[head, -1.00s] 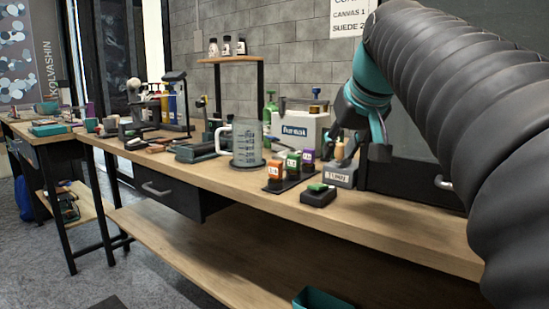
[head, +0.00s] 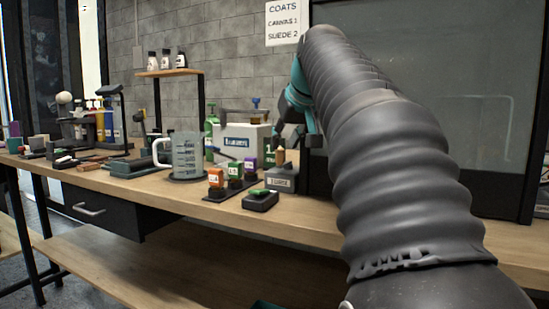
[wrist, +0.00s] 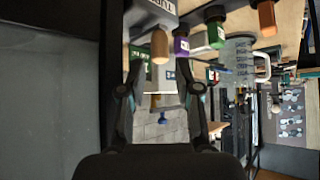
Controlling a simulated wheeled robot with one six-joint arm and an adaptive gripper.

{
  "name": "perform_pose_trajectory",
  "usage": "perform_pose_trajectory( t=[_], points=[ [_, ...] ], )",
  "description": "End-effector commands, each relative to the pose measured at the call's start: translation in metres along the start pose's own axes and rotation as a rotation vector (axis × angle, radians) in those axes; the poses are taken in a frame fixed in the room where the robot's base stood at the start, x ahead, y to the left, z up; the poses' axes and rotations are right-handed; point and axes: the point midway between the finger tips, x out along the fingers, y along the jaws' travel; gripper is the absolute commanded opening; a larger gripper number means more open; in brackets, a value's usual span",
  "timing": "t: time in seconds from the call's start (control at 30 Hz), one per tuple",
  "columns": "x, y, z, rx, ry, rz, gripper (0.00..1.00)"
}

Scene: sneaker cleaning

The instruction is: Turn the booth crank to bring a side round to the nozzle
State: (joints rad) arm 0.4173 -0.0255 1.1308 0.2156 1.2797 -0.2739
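A grey block (head: 283,180) with a label stands on the bench, and a short wooden peg handle (head: 280,157) rises from it; I take this to be the crank. The handle also shows in the wrist view (wrist: 160,45), ahead of and between the finger lines. My gripper (head: 296,138) is just above and beside the handle, fingers apart and empty. In the wrist view my gripper (wrist: 160,100) is also open. A large dark-framed glass panel (head: 420,100), perhaps the booth, stands behind my arm. No nozzle or shoe can be made out.
The bench front edge has some bare wood.

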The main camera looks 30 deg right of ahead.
Motion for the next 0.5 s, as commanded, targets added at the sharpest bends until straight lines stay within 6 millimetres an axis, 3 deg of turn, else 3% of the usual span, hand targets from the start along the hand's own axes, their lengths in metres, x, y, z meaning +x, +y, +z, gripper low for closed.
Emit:
perform_pose_trajectory(
  t=[0.2, 0.5],
  points=[
    [0.036, -0.001, 0.001, -0.001, -0.002, -0.002, 0.33],
    [0.053, 0.0, 0.0, 0.0, 0.0, 0.0, 0.33]
  ],
)
